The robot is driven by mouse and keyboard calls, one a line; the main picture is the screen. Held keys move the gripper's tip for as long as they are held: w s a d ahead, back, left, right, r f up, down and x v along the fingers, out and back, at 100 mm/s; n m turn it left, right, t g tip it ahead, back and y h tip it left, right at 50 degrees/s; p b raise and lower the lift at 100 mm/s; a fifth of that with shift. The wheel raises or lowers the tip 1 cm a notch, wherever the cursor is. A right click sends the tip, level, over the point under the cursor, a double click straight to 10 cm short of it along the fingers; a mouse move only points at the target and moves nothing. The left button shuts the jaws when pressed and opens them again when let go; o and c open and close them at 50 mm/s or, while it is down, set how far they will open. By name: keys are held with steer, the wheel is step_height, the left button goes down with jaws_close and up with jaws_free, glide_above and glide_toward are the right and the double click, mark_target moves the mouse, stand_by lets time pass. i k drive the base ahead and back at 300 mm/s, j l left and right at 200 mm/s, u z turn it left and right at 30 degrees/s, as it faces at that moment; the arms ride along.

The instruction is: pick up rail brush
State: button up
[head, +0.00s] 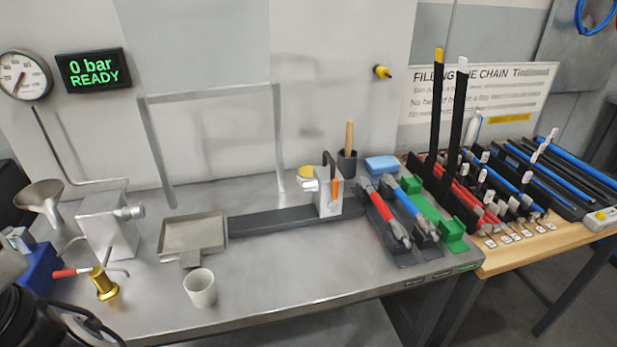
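What looks like the rail brush (350,135) stands upright at the back of the metal bench, right of centre. Its light wooden handle points up out of a small dark cup (347,163). The lower end of the brush is hidden inside the cup. My gripper's fingers are not in view; only a dark, rounded part, apparently of my arm, shows at the lower left corner, far from the brush.
A metal block (329,200) on a dark rail stands just in front of the cup. A blue sponge (381,165) and red and blue-handled tools (383,213) lie to the right. A white cup (200,288) stands near the front edge. The bench's front middle (300,275) is clear.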

mark_target(349, 138)
steer(key=i+z, duration=0.1)
steer(key=z, duration=0.25)
steer(key=i+j+z, duration=0.1)
steer(key=z, duration=0.3)
steer(key=i+j+z, duration=0.1)
steer(key=z, duration=0.25)
